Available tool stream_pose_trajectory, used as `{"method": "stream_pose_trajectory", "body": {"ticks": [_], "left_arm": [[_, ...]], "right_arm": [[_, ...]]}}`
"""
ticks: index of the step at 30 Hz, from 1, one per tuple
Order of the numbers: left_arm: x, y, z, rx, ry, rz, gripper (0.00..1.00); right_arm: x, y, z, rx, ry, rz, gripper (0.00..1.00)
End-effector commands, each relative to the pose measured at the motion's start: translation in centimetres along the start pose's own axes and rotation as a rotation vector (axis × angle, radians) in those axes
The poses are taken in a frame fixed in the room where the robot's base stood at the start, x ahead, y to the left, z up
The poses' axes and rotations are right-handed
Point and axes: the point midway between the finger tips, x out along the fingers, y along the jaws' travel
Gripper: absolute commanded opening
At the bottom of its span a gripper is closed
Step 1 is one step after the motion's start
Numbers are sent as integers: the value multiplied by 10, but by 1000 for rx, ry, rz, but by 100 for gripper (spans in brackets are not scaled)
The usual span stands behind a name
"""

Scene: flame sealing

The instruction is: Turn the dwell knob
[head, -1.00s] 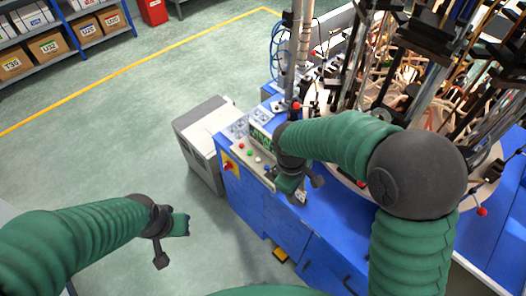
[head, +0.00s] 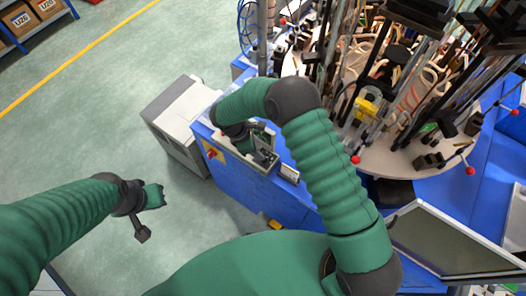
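The control panel (head: 232,146) is on top of the blue machine cabinet, at its left end. My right arm reaches over it, and my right gripper (head: 262,157) is low over the panel's right part. The gripper and wrist hide most of the panel, so I cannot make out the dwell knob or whether the fingers touch anything. A red rotary switch on a yellow plate (head: 211,153) shows on the cabinet's left face. My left gripper (head: 158,197) hangs over open floor, away from the machine; its finger opening is too unclear to tell.
A grey-white box cabinet (head: 175,120) stands left of the machine. A round table (head: 400,155) crowded with rods and hoses lies right of my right arm. A monitor (head: 450,240) is at lower right. The green floor on the left is clear.

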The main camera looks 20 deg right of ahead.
Motion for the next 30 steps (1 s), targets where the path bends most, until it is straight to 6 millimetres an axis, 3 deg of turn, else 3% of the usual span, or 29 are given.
{"method": "stream_pose_trajectory", "body": {"ticks": [3,7,17,25,30], "left_arm": [[-7,0,-2,-1,0,0,0],[-9,0,-2,-1,0,0,0],[-9,0,-2,0,0,0,0],[-9,0,-2,-1,0,0,0],[-9,0,-2,-1,0,0,0]], "right_arm": [[24,-2,2,1,0,-2,37],[41,-1,2,3,2,1,37],[49,0,2,2,2,2,37],[48,0,1,2,3,4,2],[47,1,0,2,6,6,0]]}}
